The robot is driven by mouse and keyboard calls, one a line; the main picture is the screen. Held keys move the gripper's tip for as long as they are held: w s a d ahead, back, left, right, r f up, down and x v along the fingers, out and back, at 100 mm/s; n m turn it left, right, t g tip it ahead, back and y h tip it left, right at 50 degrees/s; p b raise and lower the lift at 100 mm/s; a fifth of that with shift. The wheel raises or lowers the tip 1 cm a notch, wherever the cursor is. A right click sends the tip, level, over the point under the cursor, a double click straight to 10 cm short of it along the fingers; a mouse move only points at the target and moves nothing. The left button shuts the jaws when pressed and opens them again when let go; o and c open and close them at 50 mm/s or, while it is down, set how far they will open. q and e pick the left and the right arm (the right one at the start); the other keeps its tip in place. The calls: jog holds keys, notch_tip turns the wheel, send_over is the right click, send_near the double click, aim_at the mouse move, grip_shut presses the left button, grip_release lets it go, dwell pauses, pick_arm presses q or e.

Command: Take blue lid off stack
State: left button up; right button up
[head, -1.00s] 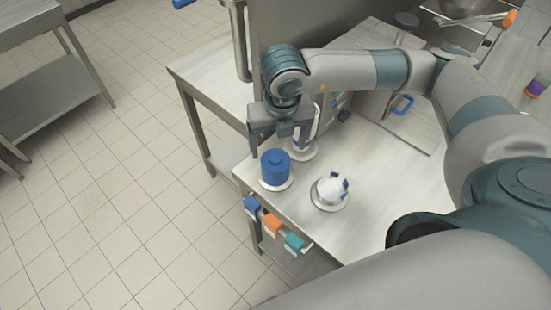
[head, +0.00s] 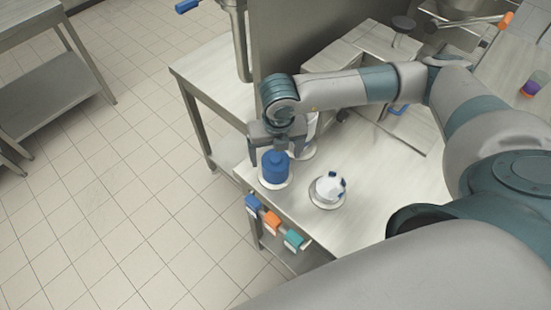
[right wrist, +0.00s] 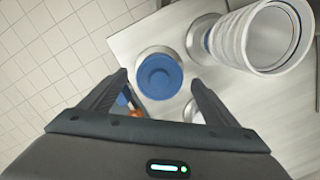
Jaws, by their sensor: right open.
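The stack of blue lids (head: 275,169) stands on a round white base near the left corner of the metal table. A small knob tops it. In the right wrist view the blue lid (right wrist: 160,76) lies ahead of and between the two fingers, and no finger is seen touching it. My right gripper (head: 276,155) is open and points down at the top of the stack; it also shows in the right wrist view (right wrist: 158,86). My left gripper is not in view.
A tall stack of white cups (right wrist: 262,40) stands close to the lids, partly behind my gripper in the head view. A white item with blue marks (head: 328,187) sits on another round base to the right.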

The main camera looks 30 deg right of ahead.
aim_at(275, 158)
jog(key=c, duration=1.1)
jog(key=shift+r, duration=0.15)
jog(key=shift+r+b, duration=0.5)
jog(key=shift+r, duration=0.15)
notch_tip(275, 158, up, 8)
jog(key=b, duration=0.3)
jog(key=shift+r, duration=0.25)
jog(key=shift+s+f, duration=0.1)
